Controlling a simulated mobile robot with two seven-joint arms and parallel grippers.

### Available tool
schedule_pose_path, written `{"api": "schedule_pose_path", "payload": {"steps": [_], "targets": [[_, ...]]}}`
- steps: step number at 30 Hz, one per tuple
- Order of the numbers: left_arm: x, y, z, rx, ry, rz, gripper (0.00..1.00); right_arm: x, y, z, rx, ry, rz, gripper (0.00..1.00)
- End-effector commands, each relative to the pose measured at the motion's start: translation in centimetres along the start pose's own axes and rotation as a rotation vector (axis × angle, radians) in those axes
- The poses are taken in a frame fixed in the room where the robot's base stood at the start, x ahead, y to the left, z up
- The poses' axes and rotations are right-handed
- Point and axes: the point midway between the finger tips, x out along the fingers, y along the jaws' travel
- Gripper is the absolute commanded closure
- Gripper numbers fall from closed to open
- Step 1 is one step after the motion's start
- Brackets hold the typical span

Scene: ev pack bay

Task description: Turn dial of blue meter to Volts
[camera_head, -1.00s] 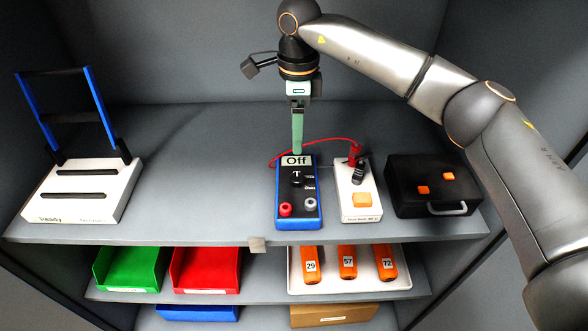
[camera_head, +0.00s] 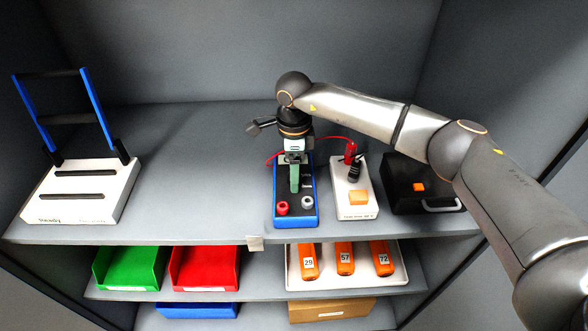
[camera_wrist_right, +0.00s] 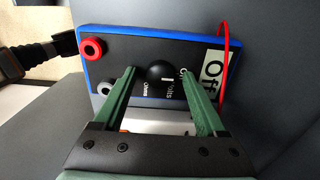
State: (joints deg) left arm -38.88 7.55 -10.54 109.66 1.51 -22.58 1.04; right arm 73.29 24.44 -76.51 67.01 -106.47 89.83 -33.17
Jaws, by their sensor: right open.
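The blue meter (camera_head: 309,214) lies on the upper shelf, with a red and a grey socket at its near end. In the right wrist view the meter (camera_wrist_right: 130,33) shows its display reading "Off" and its round black dial (camera_wrist_right: 158,72). My right gripper (camera_head: 295,190) is over the meter and hides the display and dial in the head view. In the wrist view the open green fingers of my right gripper (camera_wrist_right: 163,80) stand on either side of the dial. I cannot tell whether they touch it. My left gripper does not show.
A white box (camera_head: 358,212) with an orange button and red and black plugs stands right of the meter. A black case (camera_head: 400,200) is further right. A white stand (camera_head: 80,205) with a blue frame is far left. Shelf between stand and meter is clear.

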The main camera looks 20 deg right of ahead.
Motion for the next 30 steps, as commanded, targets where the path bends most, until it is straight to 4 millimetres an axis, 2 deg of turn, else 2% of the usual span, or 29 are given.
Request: {"api": "schedule_pose_path", "payload": {"steps": [5, 24, 30], "targets": [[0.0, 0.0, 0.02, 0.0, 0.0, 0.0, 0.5, 0.0, 0.0, 0.01, 0.0, 0.0, 0.0, 0.26], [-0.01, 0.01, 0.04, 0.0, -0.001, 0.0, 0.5, -0.07, -0.01, 0.0, 0.0, 0.0, 0.0, 0.98], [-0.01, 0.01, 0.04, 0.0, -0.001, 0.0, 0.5, -0.08, -0.01, 0.0, 0.001, 0.0, 0.0, 1.0]]}}
